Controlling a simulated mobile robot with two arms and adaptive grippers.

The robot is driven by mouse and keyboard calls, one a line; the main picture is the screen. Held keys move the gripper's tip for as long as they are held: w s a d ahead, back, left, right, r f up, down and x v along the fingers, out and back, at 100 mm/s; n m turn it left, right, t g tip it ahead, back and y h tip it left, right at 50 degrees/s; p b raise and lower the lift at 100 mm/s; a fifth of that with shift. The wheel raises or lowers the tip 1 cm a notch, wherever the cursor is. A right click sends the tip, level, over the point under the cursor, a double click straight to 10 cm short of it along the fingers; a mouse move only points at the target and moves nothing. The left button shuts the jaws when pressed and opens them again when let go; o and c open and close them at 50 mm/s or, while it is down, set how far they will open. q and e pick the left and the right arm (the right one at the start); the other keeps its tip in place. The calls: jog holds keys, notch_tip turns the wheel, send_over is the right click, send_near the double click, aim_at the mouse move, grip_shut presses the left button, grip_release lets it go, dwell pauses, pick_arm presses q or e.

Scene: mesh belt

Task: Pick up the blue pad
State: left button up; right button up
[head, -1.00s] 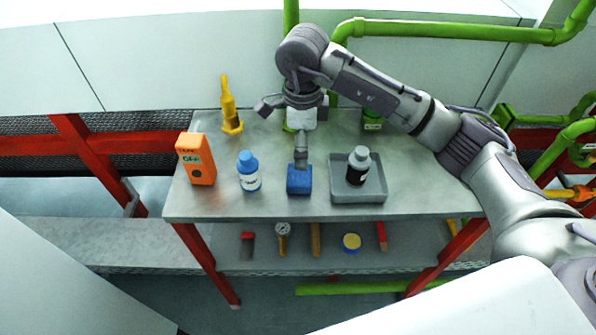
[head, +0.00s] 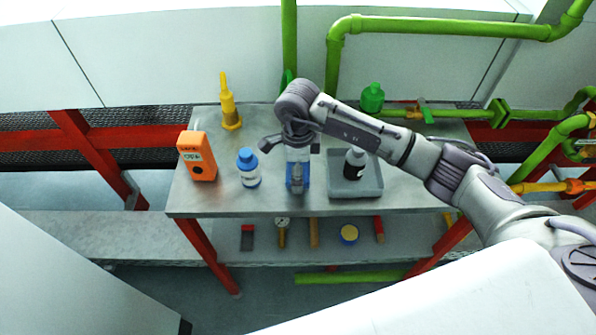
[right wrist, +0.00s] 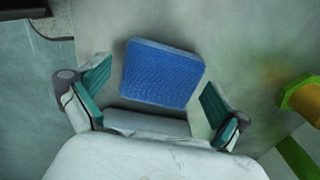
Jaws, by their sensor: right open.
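The blue pad (head: 305,183) lies on the grey metal table (head: 220,200), between a white bottle with a blue cap and a grey tray. In the head view my right gripper (head: 297,178) is over it and hides much of it. In the right wrist view the textured blue face of the pad (right wrist: 162,75) shows between the two teal-lined fingers of my right gripper (right wrist: 156,76). The fingers are open, one on each side, with a gap visible to the pad. My left gripper is not in view.
The blue-capped bottle (head: 249,168) stands close left, the grey tray (head: 342,190) with a black bottle (head: 355,162) close right. An orange box (head: 197,157), a yellow bottle (head: 229,105) and a green bottle (head: 372,97) stand farther out. A lower shelf (head: 345,257) holds several small items.

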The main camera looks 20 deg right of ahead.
jog(key=c, duration=0.7)
jog(key=shift+c, duration=1)
notch_tip(320, 180, up, 10)
jog(key=b, duration=0.2)
